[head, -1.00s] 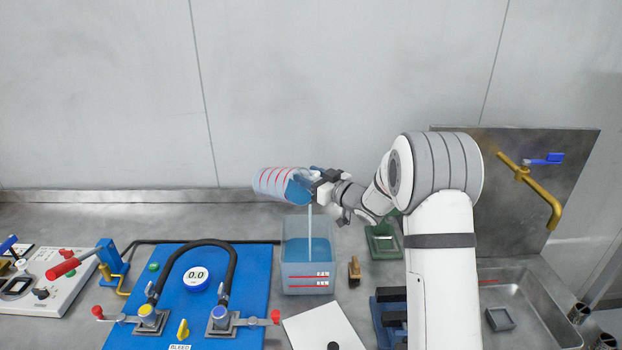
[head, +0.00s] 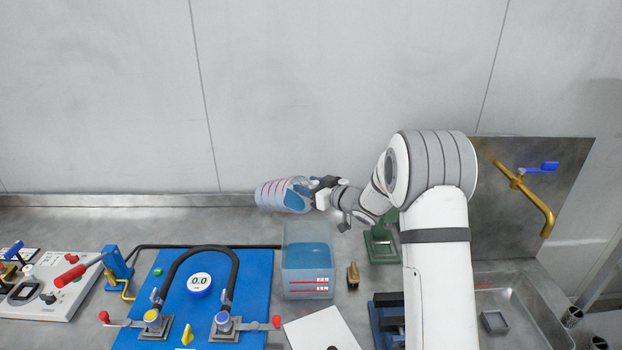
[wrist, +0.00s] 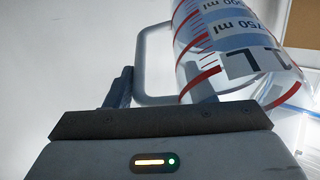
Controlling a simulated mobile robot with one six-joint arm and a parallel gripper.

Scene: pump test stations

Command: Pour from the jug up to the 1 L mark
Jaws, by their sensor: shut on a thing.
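A clear jug (head: 272,194) with red graduation marks lies tilted on its side in the air, with some blue liquid in it. My gripper (head: 316,192) is shut on its handle. In the wrist view the jug (wrist: 240,60) shows a "750 ml" label and its pale handle (wrist: 142,65) by the jaws. Below stands a clear tank (head: 307,272) on the bench, holding blue liquid. The tank has red lines with labels low on its front, too small to read. No stream shows between jug and tank.
A blue pump board (head: 253,300) with hose and gauge reading 0.0 stands left of the tank. A wooden-handled brush-like item (head: 353,275), a green stand (head: 380,245) and a white sheet (head: 320,330) are close by. A sink (head: 525,300) with brass tap (head: 535,195) is at right.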

